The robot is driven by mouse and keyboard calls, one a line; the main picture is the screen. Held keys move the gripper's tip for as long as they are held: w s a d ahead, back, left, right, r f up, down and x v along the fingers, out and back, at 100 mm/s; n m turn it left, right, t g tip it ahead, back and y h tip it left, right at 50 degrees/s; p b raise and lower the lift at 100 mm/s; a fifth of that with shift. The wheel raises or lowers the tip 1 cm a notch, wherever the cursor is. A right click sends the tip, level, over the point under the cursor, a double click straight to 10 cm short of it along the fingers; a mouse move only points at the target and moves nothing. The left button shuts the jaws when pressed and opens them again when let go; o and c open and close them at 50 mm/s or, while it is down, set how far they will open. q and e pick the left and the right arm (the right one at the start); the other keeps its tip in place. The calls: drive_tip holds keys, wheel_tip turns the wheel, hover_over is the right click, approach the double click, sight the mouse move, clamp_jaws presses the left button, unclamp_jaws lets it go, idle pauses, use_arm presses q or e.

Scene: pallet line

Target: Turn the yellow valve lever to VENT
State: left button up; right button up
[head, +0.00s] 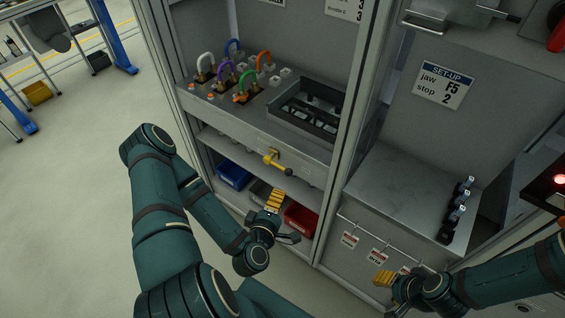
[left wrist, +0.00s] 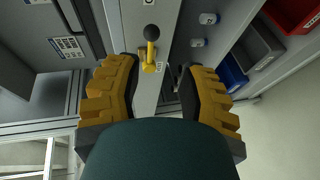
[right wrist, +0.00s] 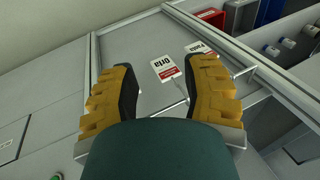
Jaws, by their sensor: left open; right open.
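The yellow valve lever (head: 277,163) sticks out from the front edge of the grey shelf unit, below the shelf with the coloured hoses. In the left wrist view the lever (left wrist: 151,52) has a dark ball knob and lies ahead, between the fingers and apart from them. Small labels sit beside it, too small to read. My left gripper (head: 281,217) is open and empty, below the lever in the head view; its yellow fingers (left wrist: 158,95) show wide apart in the left wrist view. My right gripper (head: 391,284) is open and empty near hanging tags; its fingers (right wrist: 163,95) are apart.
Blue bin (head: 233,175) and red bin (head: 300,220) stand on the low shelf behind my left gripper. Several coloured hoses (head: 236,72) and a dark tray (head: 308,108) are on the shelf above. Tags (head: 378,256) hang from a rail near my right gripper.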

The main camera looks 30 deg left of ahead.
sight(282, 168)
use_arm(q)
drive_tip(key=shift+n+y, duration=0.6)
drive_tip(key=b+x, duration=0.1)
drive_tip(key=x, duration=0.3)
drive_tip(key=a+b+x, duration=0.1)
drive_tip(key=x, duration=0.4)
drive_tip(key=r+b+x, duration=0.1)
drive_tip(key=x, duration=0.3)
drive_tip(key=shift+w+a, duration=0.1)
drive_tip(key=shift+a, duration=0.2)
clamp_jaws()
